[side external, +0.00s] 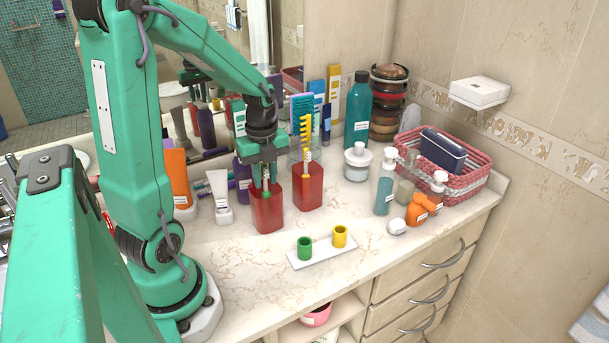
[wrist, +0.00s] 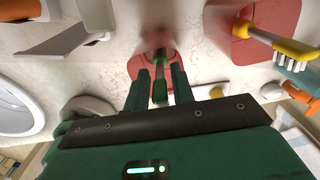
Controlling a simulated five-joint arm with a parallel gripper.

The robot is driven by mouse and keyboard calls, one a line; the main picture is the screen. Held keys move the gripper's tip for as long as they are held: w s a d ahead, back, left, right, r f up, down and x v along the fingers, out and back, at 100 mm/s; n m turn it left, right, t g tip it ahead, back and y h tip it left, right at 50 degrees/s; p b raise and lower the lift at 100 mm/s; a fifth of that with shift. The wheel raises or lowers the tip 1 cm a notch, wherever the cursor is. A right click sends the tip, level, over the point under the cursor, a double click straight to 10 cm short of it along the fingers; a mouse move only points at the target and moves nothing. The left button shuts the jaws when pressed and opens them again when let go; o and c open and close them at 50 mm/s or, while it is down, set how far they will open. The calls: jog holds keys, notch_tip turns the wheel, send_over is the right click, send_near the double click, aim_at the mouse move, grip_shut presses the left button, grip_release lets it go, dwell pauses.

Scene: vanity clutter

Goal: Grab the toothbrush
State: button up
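A green toothbrush (side external: 265,186) stands in the left red cup (side external: 267,213); its upper part is largely hidden by my gripper. My gripper (side external: 265,181) points down over this cup. In the wrist view, the green toothbrush (wrist: 158,91) lies between the two fingers of my gripper (wrist: 159,80), with narrow gaps on both sides. The fingers look open around it, not closed on it. A yellow toothbrush (side external: 306,135) stands in the right red cup (side external: 308,193); it also shows in the wrist view (wrist: 262,37), at the upper right.
A white plate (side external: 322,252) with a green holder (side external: 305,248) and a yellow holder (side external: 340,237) lies in front. A white tube (side external: 220,196) and orange bottle (side external: 178,182) stand left. A white jar (side external: 357,162), teal bottles and a pink basket (side external: 468,184) are right. The front counter is mostly clear.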

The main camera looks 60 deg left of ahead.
jog(key=shift+f, duration=0.5)
jog(key=shift+c, duration=0.5)
grip_shut()
jog(key=shift+r, duration=0.1)
notch_tip(320, 180, up, 18)
dwell(0.4)
dwell(0.4)
